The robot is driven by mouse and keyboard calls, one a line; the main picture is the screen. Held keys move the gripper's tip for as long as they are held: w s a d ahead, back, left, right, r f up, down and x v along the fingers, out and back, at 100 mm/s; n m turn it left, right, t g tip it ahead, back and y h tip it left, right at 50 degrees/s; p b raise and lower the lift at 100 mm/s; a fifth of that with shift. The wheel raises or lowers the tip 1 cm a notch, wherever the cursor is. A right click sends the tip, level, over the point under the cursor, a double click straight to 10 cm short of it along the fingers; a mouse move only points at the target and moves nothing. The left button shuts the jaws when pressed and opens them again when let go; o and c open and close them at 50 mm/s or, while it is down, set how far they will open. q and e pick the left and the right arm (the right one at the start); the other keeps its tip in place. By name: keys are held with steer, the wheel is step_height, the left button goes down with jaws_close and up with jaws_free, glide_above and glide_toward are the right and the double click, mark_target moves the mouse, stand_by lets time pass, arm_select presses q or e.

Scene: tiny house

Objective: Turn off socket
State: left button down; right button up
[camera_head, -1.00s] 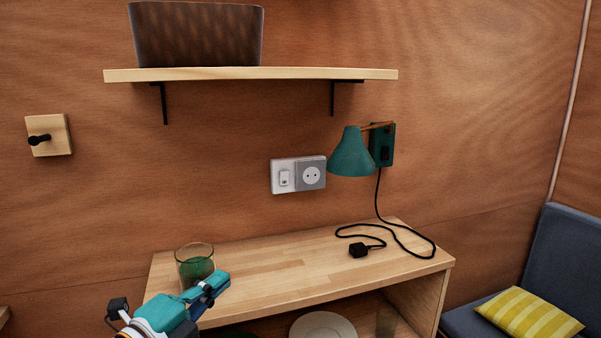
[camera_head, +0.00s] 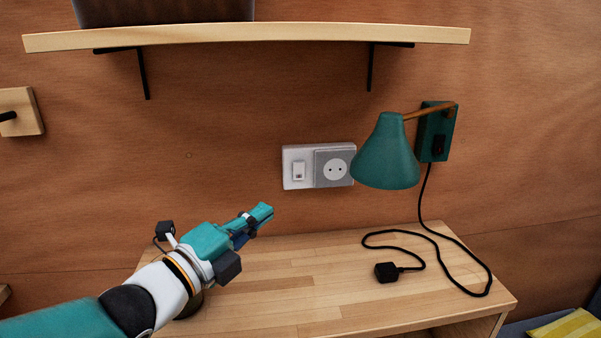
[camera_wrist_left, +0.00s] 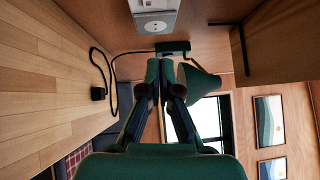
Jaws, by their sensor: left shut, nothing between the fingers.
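The white wall socket panel (camera_head: 318,166) is on the wooden wall above the table, with a rocker switch (camera_head: 299,170) on its left and a round outlet (camera_head: 335,169) on its right. Nothing is plugged into the outlet. The panel also shows at the top of the left wrist view (camera_wrist_left: 155,20), cut off by the edge, so the switch cannot be told there. My left gripper (camera_head: 268,209) is shut and empty, below and to the left of the panel and apart from it. Its closed fingertips (camera_wrist_left: 160,66) point forward in the wrist view. My right gripper is not in view.
A green lamp (camera_head: 387,155) hangs on the wall right of the panel. Its black cord lies on the wooden table (camera_head: 290,290), ending in a loose black plug (camera_head: 386,272). A wooden shelf (camera_head: 250,35) juts out above. Open space lies before the panel.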

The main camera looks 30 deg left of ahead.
arm_select(q)
steer(key=p, duration=0.3)
glide_toward(299, 171)
steer(key=w+d, duration=0.3)
steer(key=d, duration=0.1)
steer(key=shift+w+a+r+p, duration=0.2)
steer(key=shift+w+a, duration=0.1)
steer(key=shift+w, duration=0.35)
steer(key=shift+w+a+r+p, duration=0.2)
steer(key=shift+w+a, duration=0.15)
steer(key=shift+w, duration=0.3)
steer(key=shift+w+a+r+p, duration=0.2)
steer(key=shift+w+a, duration=0.1)
steer(key=shift+w, duration=0.4)
steer(key=shift+d, duration=0.1)
